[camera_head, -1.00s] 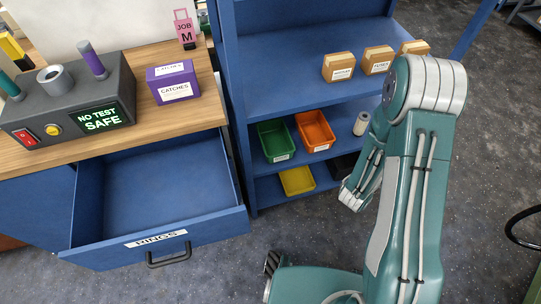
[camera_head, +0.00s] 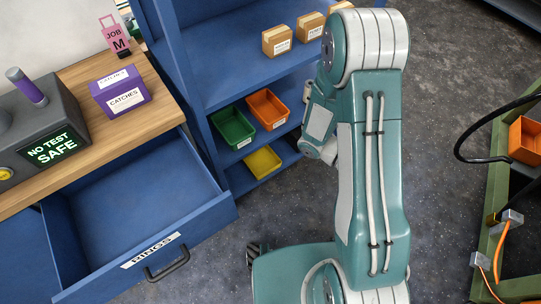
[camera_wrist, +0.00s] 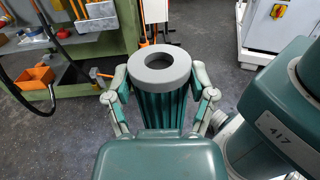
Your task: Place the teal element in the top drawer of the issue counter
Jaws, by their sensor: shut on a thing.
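A teal ribbed cylinder (camera_wrist: 160,107) with a grey ring-shaped top stands out in the wrist view. My gripper (camera_wrist: 162,96) is shut on it, one finger on each side. In the head view my arm hides the gripper and the cylinder. An open blue drawer (camera_head: 210,213) labelled RINGS sticks out under the wooden counter top (camera_head: 150,110), at the left in the head view. Its visible floor is empty. My gripper is away from the drawer.
On the counter stand a purple CATCHES box (camera_head: 118,93), a pink JOB M tag (camera_head: 115,36) and a dark test block (camera_head: 75,118) with a NO TEST SAFE display. Blue shelves (camera_head: 205,70) hold boxes and bins. A green bench (camera_head: 492,190) stands at right. Grey floor lies between.

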